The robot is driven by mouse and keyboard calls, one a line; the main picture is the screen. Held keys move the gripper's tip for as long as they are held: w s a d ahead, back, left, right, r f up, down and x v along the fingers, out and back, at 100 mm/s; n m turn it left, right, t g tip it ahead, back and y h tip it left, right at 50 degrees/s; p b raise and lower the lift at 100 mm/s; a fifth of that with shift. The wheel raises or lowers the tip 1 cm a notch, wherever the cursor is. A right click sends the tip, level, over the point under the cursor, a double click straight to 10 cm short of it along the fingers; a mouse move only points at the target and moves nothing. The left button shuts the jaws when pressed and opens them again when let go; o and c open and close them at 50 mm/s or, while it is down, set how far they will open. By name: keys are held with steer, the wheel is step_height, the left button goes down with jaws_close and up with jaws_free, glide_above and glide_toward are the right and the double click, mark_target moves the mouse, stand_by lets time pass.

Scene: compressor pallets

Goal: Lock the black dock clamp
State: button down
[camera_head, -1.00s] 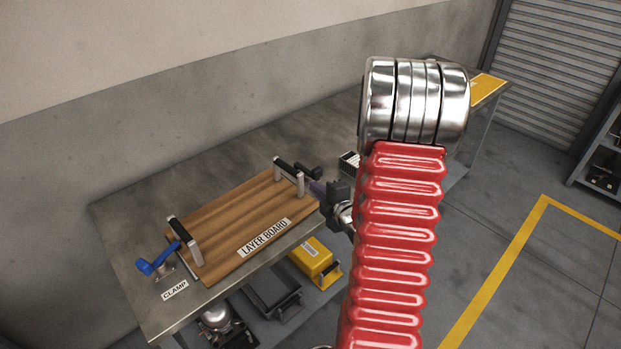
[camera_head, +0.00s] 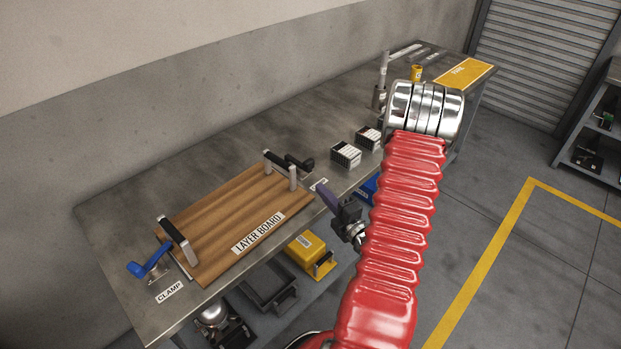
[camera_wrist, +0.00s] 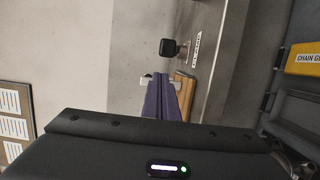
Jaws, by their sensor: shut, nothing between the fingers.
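The black dock clamp (camera_head: 299,163) sits on the bench just beyond the right end of the wooden layer board (camera_head: 205,245). In the wrist view its black knob (camera_wrist: 168,47) stands beside a white label, ahead of my fingertips. My gripper (camera_head: 322,190) has purple fingers and is shut and empty, near the bench's front edge, to the right of and apart from the clamp. In the wrist view the gripper (camera_wrist: 160,82) points toward the clamp, with part of the board's end and a handle behind it. A blue clamp (camera_head: 150,263) is at the board's left end.
Two dark boxes (camera_head: 346,154) stand on the bench (camera_head: 230,145) to the right of the clamp. A yellow case (camera_head: 309,255) and a dark tray (camera_head: 268,287) are on the lower shelf. A wall runs behind the bench. The bench top behind the board is clear.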

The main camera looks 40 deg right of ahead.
steer(key=x, duration=1)
stand_by(0.6)
